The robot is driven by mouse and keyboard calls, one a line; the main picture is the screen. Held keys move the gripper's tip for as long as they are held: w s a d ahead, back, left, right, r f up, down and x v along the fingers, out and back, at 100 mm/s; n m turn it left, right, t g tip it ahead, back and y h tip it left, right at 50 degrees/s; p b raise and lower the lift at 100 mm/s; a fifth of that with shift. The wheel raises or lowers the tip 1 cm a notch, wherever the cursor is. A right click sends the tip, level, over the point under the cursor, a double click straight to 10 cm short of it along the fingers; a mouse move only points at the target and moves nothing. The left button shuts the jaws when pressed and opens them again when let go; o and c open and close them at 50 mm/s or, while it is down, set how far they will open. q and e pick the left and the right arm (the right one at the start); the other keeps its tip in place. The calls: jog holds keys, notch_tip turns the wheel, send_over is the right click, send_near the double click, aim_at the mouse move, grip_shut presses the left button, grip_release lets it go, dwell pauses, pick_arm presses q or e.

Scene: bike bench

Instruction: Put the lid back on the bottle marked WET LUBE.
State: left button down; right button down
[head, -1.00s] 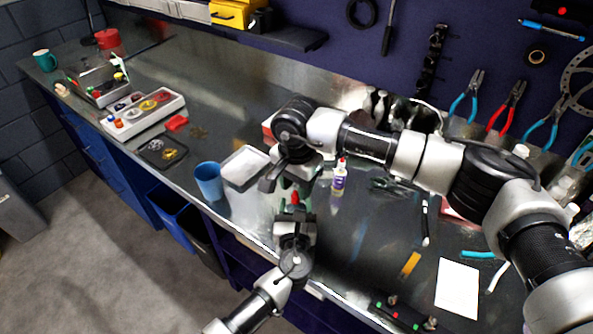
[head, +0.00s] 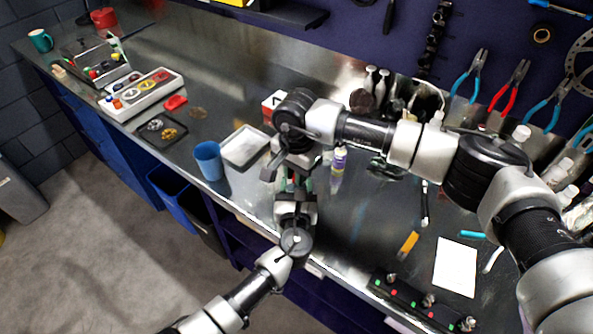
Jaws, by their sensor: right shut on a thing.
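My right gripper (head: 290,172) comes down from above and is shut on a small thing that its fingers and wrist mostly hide. I cannot make out whether that is the lid. My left gripper (head: 296,196) points up from the front edge of the bench, right below the right one. Slivers of red and green show between the two grippers, too small to name. I cannot see the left jaws clearly. A small bottle with a purple label (head: 338,164) stands on the bench just right of the grippers. Its top is partly hidden, and no WET LUBE marking is readable.
A blue cup (head: 208,161) and a pale tray (head: 246,146) stand left of the grippers. A white card (head: 456,267) and an orange-yellow strip (head: 408,245) lie at right. A dark strip with coloured buttons (head: 415,305) is at the front edge. Bare bench lies right of the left gripper.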

pick_arm(q)
jog(key=shift+a, duration=0.15)
pick_arm(e)
jog(key=m, duration=0.5)
jog(key=shift+s+f, duration=0.1)
pick_arm(q)
jog(key=shift+w+a, duration=0.1)
pick_arm(e)
jog(key=m, duration=0.4)
jog(key=c, duration=1)
grip_release()
jog(key=shift+r, duration=0.35)
pick_arm(q)
jog(key=shift+d, duration=0.2)
pick_arm(e)
notch_tip(320, 180, up, 11)
jog(key=shift+r, duration=0.2)
